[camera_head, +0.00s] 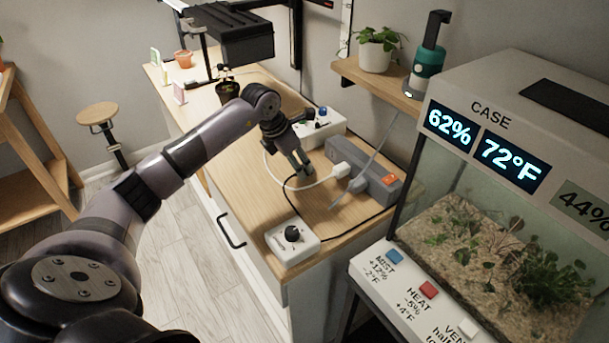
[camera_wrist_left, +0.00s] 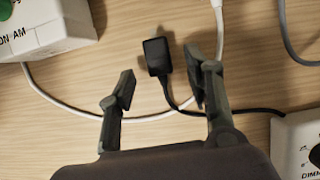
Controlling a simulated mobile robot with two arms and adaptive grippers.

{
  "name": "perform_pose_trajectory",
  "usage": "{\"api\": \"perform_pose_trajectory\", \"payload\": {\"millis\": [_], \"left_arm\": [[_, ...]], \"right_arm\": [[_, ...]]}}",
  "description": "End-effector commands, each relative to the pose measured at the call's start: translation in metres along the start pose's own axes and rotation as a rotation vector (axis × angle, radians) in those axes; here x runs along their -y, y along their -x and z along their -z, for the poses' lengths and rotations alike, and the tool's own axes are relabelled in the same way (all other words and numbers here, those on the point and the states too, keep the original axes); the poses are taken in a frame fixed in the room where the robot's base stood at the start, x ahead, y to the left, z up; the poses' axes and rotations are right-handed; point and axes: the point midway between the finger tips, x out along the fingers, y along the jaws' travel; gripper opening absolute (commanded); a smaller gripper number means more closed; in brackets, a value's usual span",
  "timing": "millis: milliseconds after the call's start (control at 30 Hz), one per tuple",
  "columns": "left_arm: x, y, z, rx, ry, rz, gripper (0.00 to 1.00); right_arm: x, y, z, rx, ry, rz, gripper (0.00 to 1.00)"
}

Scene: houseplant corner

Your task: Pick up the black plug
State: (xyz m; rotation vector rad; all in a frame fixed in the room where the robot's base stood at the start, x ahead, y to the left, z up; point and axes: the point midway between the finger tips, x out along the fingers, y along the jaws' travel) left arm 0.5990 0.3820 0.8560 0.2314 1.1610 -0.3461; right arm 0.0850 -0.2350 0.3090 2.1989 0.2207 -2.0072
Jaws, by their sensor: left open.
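The black plug (camera_wrist_left: 157,57) lies on the wooden tabletop in the left wrist view, its black cord running down and then right toward a white dimmer box (camera_wrist_left: 299,140). My left gripper (camera_wrist_left: 160,82) is open and empty, with its two fingers apart on either side below the plug in that view. The plug's body is just beyond the fingertips and its cord passes between the fingers. In the head view my left gripper (camera_head: 303,170) points down over the tabletop, and I cannot make out the plug there. My right gripper is not in view.
A grey power strip (camera_head: 345,152) with an orange switch and a white plug in it lies right of the gripper. White cable loops nearby. A white control box (camera_head: 322,130) stands behind, the dimmer box (camera_head: 280,240) in front. The glass case (camera_head: 430,195) stands at right.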

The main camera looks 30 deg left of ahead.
Motion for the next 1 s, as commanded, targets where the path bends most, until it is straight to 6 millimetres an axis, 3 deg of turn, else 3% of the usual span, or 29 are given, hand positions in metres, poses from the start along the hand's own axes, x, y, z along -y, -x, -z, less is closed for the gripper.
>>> {"api": "perform_pose_trajectory", "payload": {"millis": [33,100,367,1000], "left_arm": [[0.0003,-0.0138,0.002,0.0,0.002,0.001,0.47],[0.0004,-0.0209,0.0016,0.001,0.002,0.001,0.47],[-0.0003,-0.0215,0.0005,-0.001,0.001,-0.001,0.47],[-0.0002,-0.0213,0.0006,0.0,0.001,0.0,0.04]], "right_arm": [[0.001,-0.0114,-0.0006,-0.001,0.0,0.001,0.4],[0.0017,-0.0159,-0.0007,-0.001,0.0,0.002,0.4],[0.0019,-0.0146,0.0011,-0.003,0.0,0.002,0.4],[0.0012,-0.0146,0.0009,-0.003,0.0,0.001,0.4]]}}
